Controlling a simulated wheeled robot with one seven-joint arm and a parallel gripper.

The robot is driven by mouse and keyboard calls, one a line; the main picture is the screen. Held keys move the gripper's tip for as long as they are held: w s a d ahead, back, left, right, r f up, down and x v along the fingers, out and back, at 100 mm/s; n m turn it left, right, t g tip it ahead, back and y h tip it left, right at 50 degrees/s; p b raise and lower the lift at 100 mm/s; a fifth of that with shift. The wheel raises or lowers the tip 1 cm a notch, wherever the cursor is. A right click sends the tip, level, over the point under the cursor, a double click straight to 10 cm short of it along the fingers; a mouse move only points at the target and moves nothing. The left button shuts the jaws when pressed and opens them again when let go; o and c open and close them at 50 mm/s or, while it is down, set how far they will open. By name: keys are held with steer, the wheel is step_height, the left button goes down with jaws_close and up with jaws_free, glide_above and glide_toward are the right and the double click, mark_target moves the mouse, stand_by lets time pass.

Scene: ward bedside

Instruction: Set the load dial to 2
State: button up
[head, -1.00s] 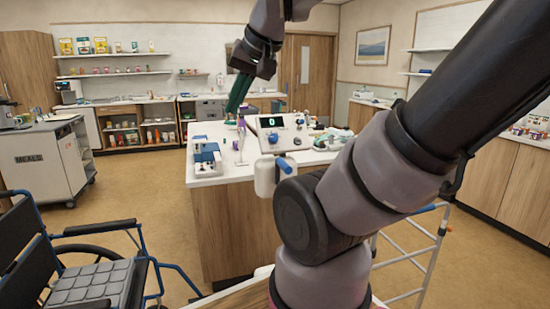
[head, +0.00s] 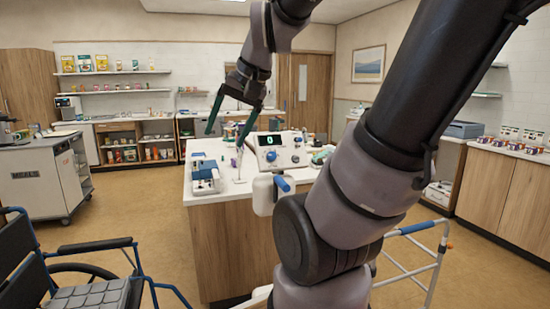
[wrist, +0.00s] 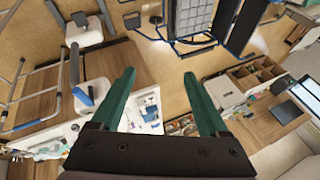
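A white console (head: 283,152) with a dark display (head: 271,140) reading 0 stands on the bedside counter (head: 215,196). A blue knob (head: 271,156) and paler round controls show on its face. Which one is the load dial I cannot tell. My gripper (head: 228,131) is open and empty, its two green fingers spread and pointing down, and appears above and to the left of the console. In the wrist view my gripper (wrist: 158,76) also shows both fingers apart with nothing between them. The console face is not clear there.
A blue-and-white device (head: 205,178) stands at the counter's left, with a thin stand (head: 239,172) beside it. A white box with a blue handle (head: 265,195) is at the counter's front. A wheelchair (head: 75,280) is at lower left, a walker frame (head: 425,255) at right.

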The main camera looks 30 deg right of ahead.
steer(key=w+d+f+m+g+y, duration=0.2)
steer(key=w+d+f+m+y, duration=0.15)
steer(key=w+f, duration=0.4)
steer(key=m+t+h, duration=0.1)
steer(key=m+t, duration=1.3)
steer(key=m, duration=0.3)
glide_toward(273, 156)
steer(key=x, duration=0.8)
steer(key=shift+w, duration=0.1)
jaws_close()
steer(key=shift+h, duration=0.35)
